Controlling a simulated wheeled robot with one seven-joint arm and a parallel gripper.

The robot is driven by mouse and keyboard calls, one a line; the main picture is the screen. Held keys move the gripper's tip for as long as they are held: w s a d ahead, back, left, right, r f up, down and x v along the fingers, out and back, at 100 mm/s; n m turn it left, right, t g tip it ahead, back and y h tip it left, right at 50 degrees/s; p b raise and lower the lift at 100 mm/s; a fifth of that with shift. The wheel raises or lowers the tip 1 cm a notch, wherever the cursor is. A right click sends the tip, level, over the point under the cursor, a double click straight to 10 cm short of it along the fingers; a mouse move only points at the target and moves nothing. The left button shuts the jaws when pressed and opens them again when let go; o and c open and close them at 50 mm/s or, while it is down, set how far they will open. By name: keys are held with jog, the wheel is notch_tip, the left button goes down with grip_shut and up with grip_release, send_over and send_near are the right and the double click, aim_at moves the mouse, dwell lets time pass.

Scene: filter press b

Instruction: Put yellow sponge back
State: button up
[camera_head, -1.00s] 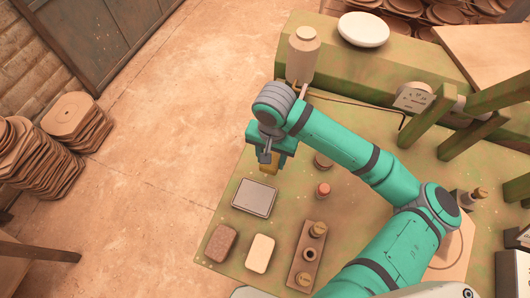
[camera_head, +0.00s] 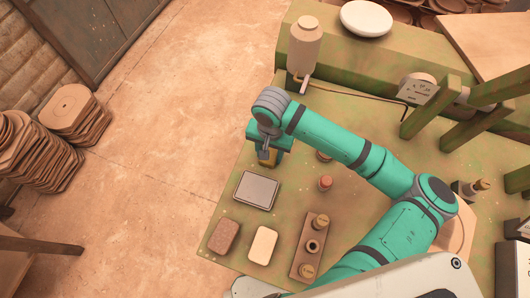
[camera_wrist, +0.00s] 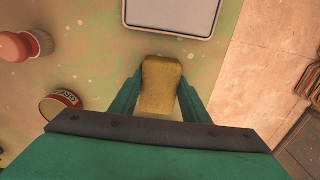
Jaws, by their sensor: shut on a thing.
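The yellow sponge (camera_wrist: 160,86) is between the two fingers of my gripper (camera_wrist: 158,98) in the wrist view, and the fingers are shut on it. In the head view the sponge (camera_head: 265,155) shows as a small yellow patch under my gripper (camera_head: 268,152), above the green table (camera_head: 225,195) near its left edge. The grey rectangular tray (camera_head: 257,190) lies just below it in the picture, and it also shows at the top of the wrist view (camera_wrist: 172,14). A brown block (camera_head: 224,236) and a cream block (camera_head: 263,245) lie side by side below the tray.
A wooden holder (camera_head: 309,247) with round pieces stands right of the cream block. A reddish capped jar (camera_head: 325,183) stands right of the tray. A pale bottle (camera_head: 304,47) stands behind my gripper.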

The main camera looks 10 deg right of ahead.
jog(key=o, duration=1)
notch_tip(320, 180, up, 12)
jog(key=shift+r, duration=0.1)
jog(key=shift+w+a, duration=0.1)
jog(key=shift+a, duration=0.05)
